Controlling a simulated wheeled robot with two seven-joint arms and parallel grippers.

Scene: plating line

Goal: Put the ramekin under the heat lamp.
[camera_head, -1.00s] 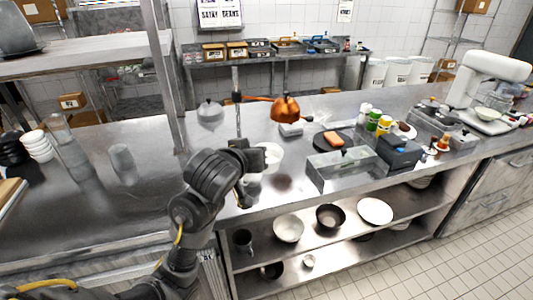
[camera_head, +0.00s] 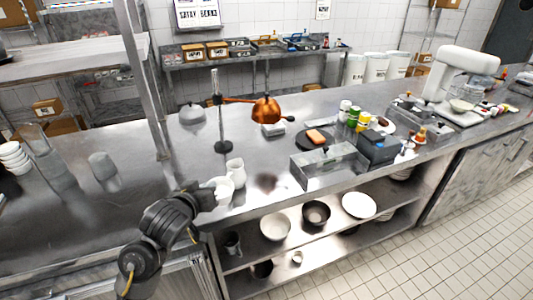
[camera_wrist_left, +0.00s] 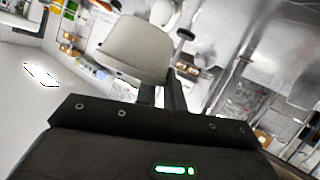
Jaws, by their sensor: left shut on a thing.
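The white ramekin (camera_head: 222,189) is at the tip of my left gripper (camera_head: 212,196), above the near edge of the counter. In the left wrist view the ramekin (camera_wrist_left: 137,47) looks large and tilted, and my left gripper (camera_wrist_left: 160,98) is shut on it. The fingertips are partly hidden. The heat lamp has a copper shade (camera_head: 266,111) on a side arm from a dark upright stand (camera_head: 222,146). The lamp stands behind and to the right of the ramekin, clearly apart from it. My right gripper is not in view.
A white jug (camera_head: 236,172) stands just right of the ramekin. A silver dome (camera_head: 192,114) stands behind. The counter (camera_head: 140,215) is mostly bare at left.

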